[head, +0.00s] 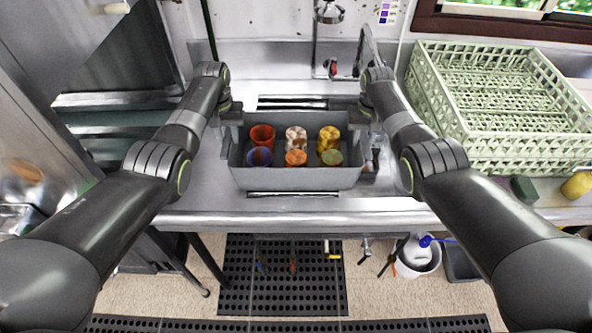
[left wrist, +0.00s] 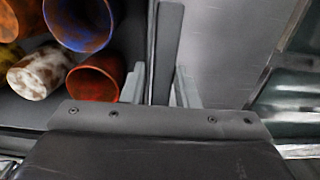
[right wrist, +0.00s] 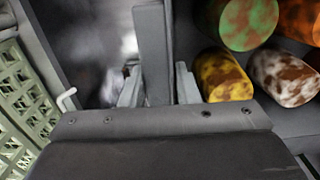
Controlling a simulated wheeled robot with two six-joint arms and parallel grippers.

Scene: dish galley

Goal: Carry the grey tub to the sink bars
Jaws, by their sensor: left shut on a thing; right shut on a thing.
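The grey tub (head: 290,178) is level over the sink area of the steel counter in the head view. It holds several mottled cups in two rows: red, white-brown and yellow behind, blue, orange and green in front. My left gripper (head: 234,120) is shut on the tub's left wall, which shows between its fingers in the left wrist view (left wrist: 165,45). My right gripper (head: 358,118) is shut on the right wall, also between the fingers in the right wrist view (right wrist: 153,50). Dark strips, apparently the sink bars (head: 292,103), show behind and in front of the tub. I cannot tell whether it touches them.
A pale green dish rack (head: 480,105) stands on the counter (head: 400,218) at the right. A faucet (head: 332,70) rises behind the tub. A dark green sponge (head: 524,189) lies near the right front edge. A white bucket (head: 418,262) and black mats (head: 280,275) are on the floor.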

